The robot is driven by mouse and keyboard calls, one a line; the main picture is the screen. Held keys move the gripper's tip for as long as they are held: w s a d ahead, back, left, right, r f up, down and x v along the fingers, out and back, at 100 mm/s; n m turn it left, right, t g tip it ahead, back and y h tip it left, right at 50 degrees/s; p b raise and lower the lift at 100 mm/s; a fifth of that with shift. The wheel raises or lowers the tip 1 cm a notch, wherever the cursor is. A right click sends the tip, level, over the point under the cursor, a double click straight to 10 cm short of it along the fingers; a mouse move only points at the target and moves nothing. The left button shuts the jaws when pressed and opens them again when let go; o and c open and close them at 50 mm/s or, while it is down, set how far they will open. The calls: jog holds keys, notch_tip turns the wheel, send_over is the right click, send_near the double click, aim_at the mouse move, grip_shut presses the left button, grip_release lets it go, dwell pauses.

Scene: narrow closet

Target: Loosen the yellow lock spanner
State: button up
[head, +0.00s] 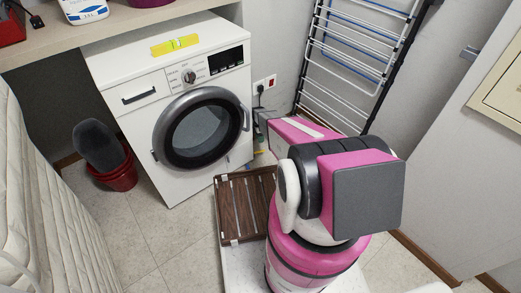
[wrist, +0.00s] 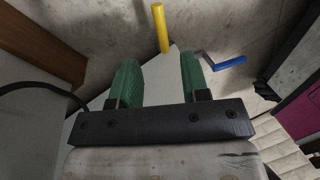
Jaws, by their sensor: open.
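The yellow lock spanner (wrist: 162,28) shows in the wrist view as a slim yellow bar at the top, just beyond my fingertips and in line with the gap between them. My gripper (wrist: 157,70) has green fingers, apart, with nothing between them. The spanner's upper end is near the picture's top edge; how far it is from my fingers I cannot tell. In the head view a small yellow piece (head: 260,152) by the washing machine's right side may be the same spanner. My gripper is not clearly seen there; my pink arm reaches toward that spot.
A blue bent handle (wrist: 228,63) is right of my right finger. A drying rack (head: 350,50) leans behind. A brown slatted board (head: 243,205) and red bucket (head: 115,178) are low down.

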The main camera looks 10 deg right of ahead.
jog(key=x, duration=0.8)
jog(key=shift+s+f, duration=0.1)
jog(key=shift+f, duration=0.3)
grip_shut()
